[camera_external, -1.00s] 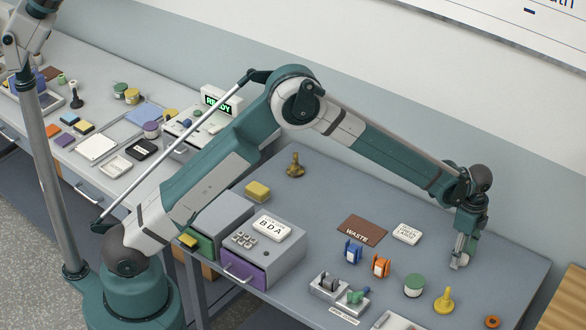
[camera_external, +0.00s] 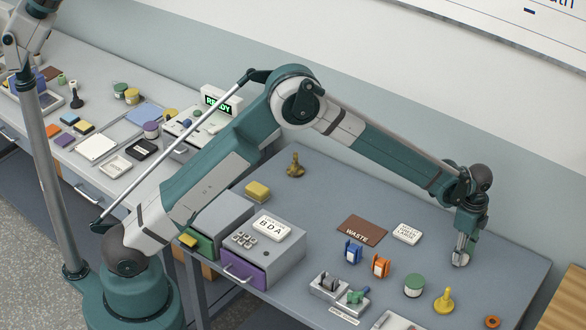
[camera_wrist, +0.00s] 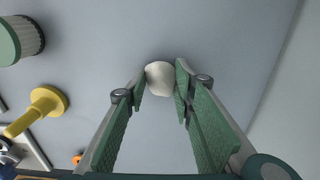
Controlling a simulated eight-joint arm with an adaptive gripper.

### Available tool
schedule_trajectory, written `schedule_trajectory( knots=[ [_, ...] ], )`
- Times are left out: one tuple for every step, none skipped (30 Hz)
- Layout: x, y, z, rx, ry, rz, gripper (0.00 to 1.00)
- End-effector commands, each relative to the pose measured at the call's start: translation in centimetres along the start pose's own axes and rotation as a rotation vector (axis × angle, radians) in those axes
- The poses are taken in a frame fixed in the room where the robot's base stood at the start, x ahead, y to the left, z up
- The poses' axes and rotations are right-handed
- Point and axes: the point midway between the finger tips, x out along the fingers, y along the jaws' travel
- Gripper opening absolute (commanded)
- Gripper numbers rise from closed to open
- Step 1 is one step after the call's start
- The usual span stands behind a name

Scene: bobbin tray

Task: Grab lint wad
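A small off-white rounded lump, which looks like the lint wad (camera_wrist: 159,78), lies between the tips of my gripper (camera_wrist: 160,84) in the wrist view. The two long green finger pads stand on either side of it, and the lump nearly fills the gap. Whether both pads press on it I cannot tell. In the outside view my gripper (camera_external: 461,260) points straight down at the right part of the table, with its tips at or close to the surface. The wad is too small there to make out apart from the fingers.
A yellow peg-like piece (camera_external: 444,301) and a green-lidded jar (camera_external: 413,285) stand near my gripper, toward the front. An orange ring (camera_external: 492,322) lies further front. A brown WASTE mat (camera_external: 362,230) and a white label block (camera_external: 407,233) lie to the left. The table's right side is clear.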

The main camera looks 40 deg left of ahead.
Motion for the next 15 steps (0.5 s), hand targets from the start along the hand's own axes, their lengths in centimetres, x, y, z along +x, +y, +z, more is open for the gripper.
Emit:
schedule_trajectory(
  knots=[
    [-0.2,0.0,0.0,0.0,0.0,0.0,0.21],
    [-0.4,0.0,0.0,0.0,0.0,0.0,0.21],
    [-0.7,0.0,0.0,0.0,0.0,0.0,0.21],
    [-0.9,0.0,0.0,0.0,0.0,0.0,0.21],
    [-1.2,0.0,0.0,0.0,0.0,0.0,0.21],
    [-1.6,0.0,0.0,0.0,0.0,0.0,0.21],
    [-2.0,0.0,0.0,0.0,0.0,0.0,0.21],
    [-2.4,0.0,0.0,0.0,0.0,0.0,0.21],
    [-3.0,0.0,0.0,0.0,0.0,0.0,0.21],
    [-3.4,0.0,0.0,0.0,0.0,0.0,0.21],
    [-3.9,0.0,0.0,0.0,0.0,0.0,0.21],
    [-4.5,0.0,0.0,0.0,0.0,0.0,0.21],
    [-4.9,0.0,0.0,0.0,0.0,0.0,0.21],
    [-5.4,0.0,0.0,0.0,0.0,0.0,0.21],
    [-6.1,0.0,0.0,0.0,0.0,0.0,0.21]
  ],
)
